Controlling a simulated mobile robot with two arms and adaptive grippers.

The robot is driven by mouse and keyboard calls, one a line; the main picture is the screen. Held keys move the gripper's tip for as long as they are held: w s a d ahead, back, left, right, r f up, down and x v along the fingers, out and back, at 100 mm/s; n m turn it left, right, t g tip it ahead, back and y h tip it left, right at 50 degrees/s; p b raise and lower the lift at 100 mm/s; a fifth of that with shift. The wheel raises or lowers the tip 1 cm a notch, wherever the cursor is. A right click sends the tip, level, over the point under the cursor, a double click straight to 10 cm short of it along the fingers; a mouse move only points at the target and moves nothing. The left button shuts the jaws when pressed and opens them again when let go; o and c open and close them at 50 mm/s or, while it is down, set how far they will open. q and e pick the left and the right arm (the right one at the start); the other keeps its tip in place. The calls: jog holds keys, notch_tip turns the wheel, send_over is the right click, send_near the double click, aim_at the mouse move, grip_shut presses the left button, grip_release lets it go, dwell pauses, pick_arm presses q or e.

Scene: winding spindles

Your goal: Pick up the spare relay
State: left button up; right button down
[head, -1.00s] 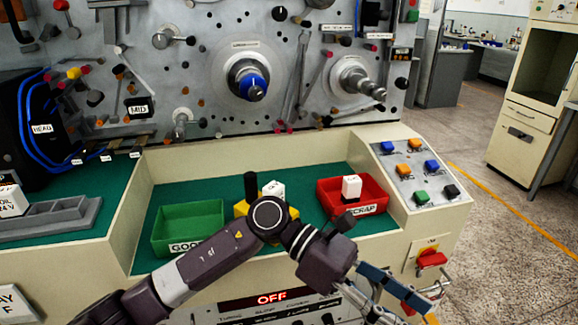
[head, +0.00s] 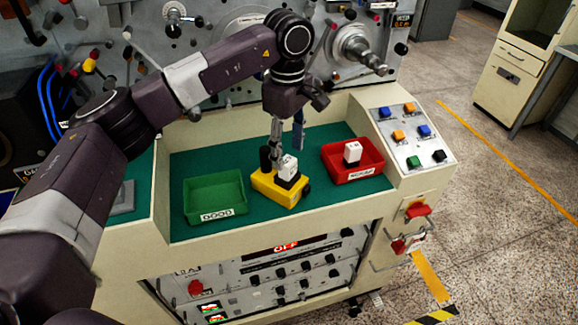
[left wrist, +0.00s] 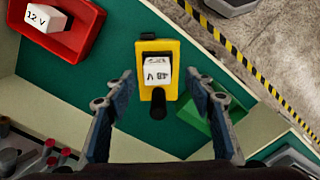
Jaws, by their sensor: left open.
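A white relay (head: 288,167) with a black base stands in a yellow holder (head: 265,184) on the green bench mat. In the left wrist view the relay (left wrist: 157,74) is marked with a voltage that looks like 48 V, upside down. A second white relay (head: 352,152) sits in the red scrap tray (head: 372,160); the left wrist view reads 12 V on it (left wrist: 46,17). No label shows which is the spare. My left gripper (head: 287,146) is open and empty, pointing down above the yellow holder. My right gripper is not in view.
A black upright post (head: 265,158) rises at the holder's left end. An empty green tray marked GOOD (head: 214,197) is to its left. A sloped button panel (head: 415,140) is at the right. The machine's face with its spindles stands close behind my arm.

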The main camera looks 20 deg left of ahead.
aim_at(289, 161)
pick_arm(q)
notch_tip(289, 161, down, 4)
jog(key=shift+w+d+f+p, duration=0.1)
jog(key=shift+w+p, duration=0.05)
jog(key=shift+p, duration=0.9)
jog(key=shift+f, duration=0.25)
jog(key=c, duration=1.2)
jog(key=shift+r, duration=0.15)
jog(key=shift+c, duration=0.2)
